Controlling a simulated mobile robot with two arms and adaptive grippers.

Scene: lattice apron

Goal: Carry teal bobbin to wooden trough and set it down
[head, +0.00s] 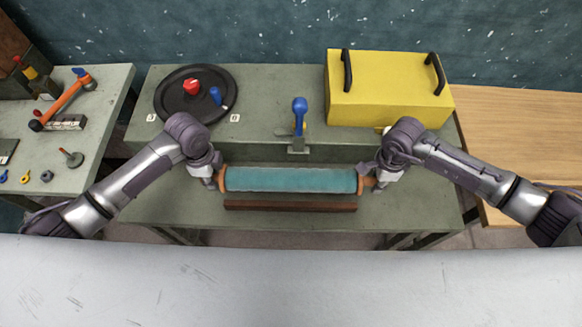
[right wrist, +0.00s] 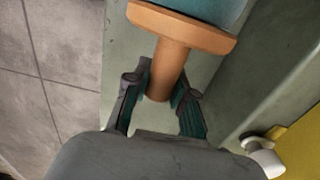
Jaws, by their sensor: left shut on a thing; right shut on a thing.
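The teal bobbin (head: 290,179), a long teal roller with orange-brown ends, lies level across the middle of the head view. My left gripper (head: 218,179) is shut on its left end handle. My right gripper (head: 371,181) is shut on its right end handle. The right wrist view shows the orange-brown handle (right wrist: 170,68) between the fingers of my right gripper (right wrist: 161,95). A long, low dark brown wooden piece (head: 290,206), apparently the wooden trough, lies just on the near side of the bobbin, roughly parallel to it. The bobbin's exact height above the bench is hard to tell.
Behind the bobbin, a raised green bench section (head: 262,112) carries a black round tray (head: 172,113), a blue-handled clamp (head: 299,118) and a yellow box (head: 382,95). A side table with tools (head: 85,135) stands left; a wooden table (head: 515,130) stands right.

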